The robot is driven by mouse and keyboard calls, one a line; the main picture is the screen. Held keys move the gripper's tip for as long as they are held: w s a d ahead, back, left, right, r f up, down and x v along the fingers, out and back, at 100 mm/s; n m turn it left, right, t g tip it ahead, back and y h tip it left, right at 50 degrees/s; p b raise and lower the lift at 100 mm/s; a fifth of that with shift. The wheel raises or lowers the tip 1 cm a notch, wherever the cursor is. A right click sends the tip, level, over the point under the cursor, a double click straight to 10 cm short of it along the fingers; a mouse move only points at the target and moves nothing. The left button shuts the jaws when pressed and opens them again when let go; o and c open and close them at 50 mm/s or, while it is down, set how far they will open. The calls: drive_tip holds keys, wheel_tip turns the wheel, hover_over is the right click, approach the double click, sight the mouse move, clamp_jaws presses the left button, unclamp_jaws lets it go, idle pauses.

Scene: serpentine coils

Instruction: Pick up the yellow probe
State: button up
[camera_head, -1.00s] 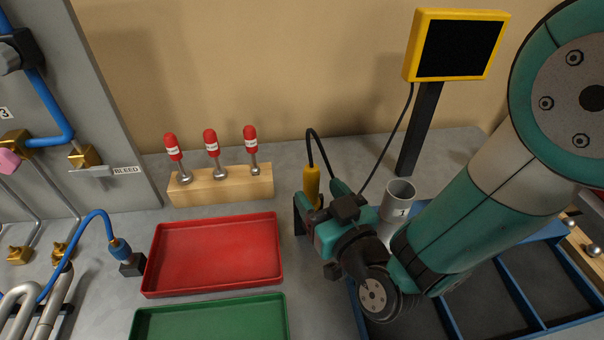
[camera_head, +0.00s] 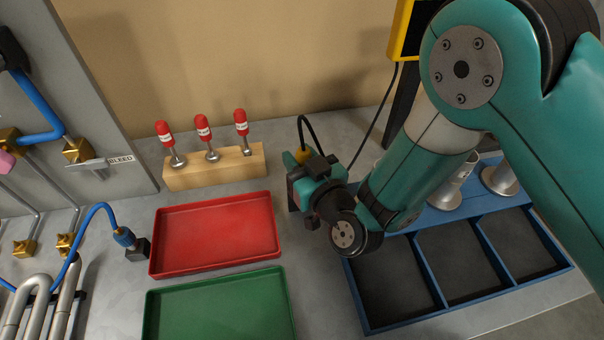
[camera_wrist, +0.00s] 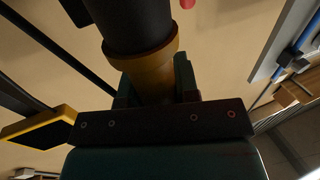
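The yellow probe (camera_head: 302,157) stands by the dark holder (camera_head: 292,194), with a black cable looping up from its top. Most of its body is hidden behind my gripper in the head view. In the wrist view the probe (camera_wrist: 152,72) shows as a dark yellow body with a thick black part. My gripper (camera_wrist: 157,88) has one finger on each side of the probe's body. The fingers lie close to it, but whether they press on it is not clear. My gripper also shows in the head view (camera_head: 312,173), at the probe.
A red tray (camera_head: 215,234) and a green tray (camera_head: 218,310) lie to the left. A wooden block (camera_head: 215,167) holds three red-capped tools behind them. A blue compartment tray (camera_head: 463,315) is on the right, below my arm. A yellow-framed monitor (camera_head: 402,32) stands behind.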

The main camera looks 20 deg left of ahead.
drive_tip(key=shift+r, duration=0.15)
drive_tip(key=shift+c, duration=0.2)
wheel_tip(320, 180, up, 20)
drive_tip(key=p, duration=1.5)
drive_tip(key=shift+p, duration=0.4)
drive_tip(key=shift+f, duration=0.25)
wheel_tip(320, 180, down, 8)
drive_tip(key=b, duration=0.7)
drive_tip(key=shift+r, duration=0.1)
